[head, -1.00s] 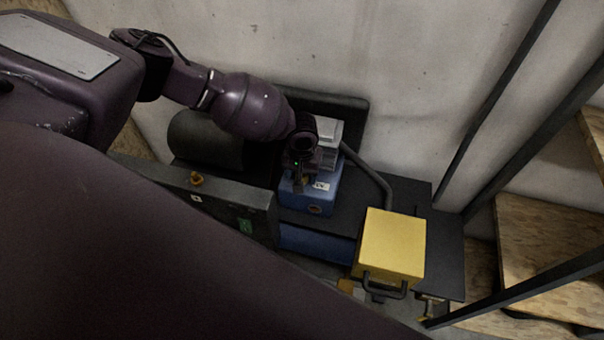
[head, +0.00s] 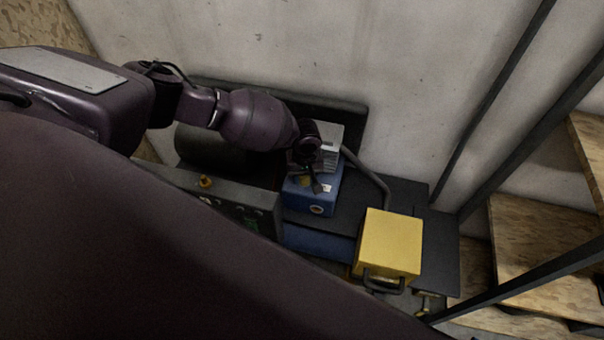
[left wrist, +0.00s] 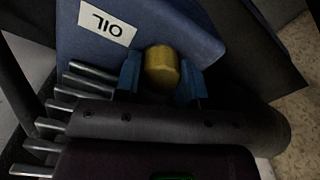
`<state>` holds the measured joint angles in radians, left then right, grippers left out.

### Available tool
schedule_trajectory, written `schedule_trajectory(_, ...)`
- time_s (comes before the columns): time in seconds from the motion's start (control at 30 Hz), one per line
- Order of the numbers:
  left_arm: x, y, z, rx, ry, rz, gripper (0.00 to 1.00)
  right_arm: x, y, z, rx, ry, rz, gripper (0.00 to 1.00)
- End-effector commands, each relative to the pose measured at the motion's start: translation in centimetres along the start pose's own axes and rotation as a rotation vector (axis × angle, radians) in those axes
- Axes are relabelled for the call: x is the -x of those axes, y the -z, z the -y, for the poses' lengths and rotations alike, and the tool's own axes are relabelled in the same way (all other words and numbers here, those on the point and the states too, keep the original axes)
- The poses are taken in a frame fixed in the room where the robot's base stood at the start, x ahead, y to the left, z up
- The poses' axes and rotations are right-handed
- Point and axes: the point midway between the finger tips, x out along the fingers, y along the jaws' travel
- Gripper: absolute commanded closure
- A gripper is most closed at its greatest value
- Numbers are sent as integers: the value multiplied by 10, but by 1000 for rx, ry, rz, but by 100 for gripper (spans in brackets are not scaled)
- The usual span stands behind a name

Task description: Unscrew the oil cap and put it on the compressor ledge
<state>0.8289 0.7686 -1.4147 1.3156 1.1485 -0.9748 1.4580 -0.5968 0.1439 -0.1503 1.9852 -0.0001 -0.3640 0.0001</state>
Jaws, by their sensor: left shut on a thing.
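The oil cap (left wrist: 162,68) is a yellow knob on the blue compressor block. It sits between the blue fingertips of my left gripper (left wrist: 160,80), which is shut on it. A white OIL label (left wrist: 107,22) shows upside down beside it. In the head view my left gripper (head: 312,184) reaches down over the blue block (head: 325,196), with a bit of yellow beside the fingers. Whether the cap is still seated in the block is hidden. A dark flat surface (head: 345,215) lies right of the block. My right gripper is not in view.
A yellow box with a black handle (head: 390,242) stands at the right end of the dark surface. A bent grey pipe (head: 370,172) runs behind the block. A dark control panel (head: 225,192) with a small orange knob (head: 206,182) stands left. A concrete wall (head: 410,80) is close behind.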

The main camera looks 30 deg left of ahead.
Motion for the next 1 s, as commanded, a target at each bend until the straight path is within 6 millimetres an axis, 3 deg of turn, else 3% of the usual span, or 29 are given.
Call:
schedule_trajectory(0.03, 7, 0, 0, 61, -2, -1, 88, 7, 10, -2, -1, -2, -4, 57)
schedule_trajectory(0.63, 4, -2, 0, 798, 3, 4, 88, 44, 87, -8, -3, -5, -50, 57)
schedule_trajectory(0.87, 2, -3, 0, 1090, 5, 5, 88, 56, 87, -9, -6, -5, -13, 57)
schedule_trajectory(1.0, -1, -1, 0, 1245, 1, 3, 88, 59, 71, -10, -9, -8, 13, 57)
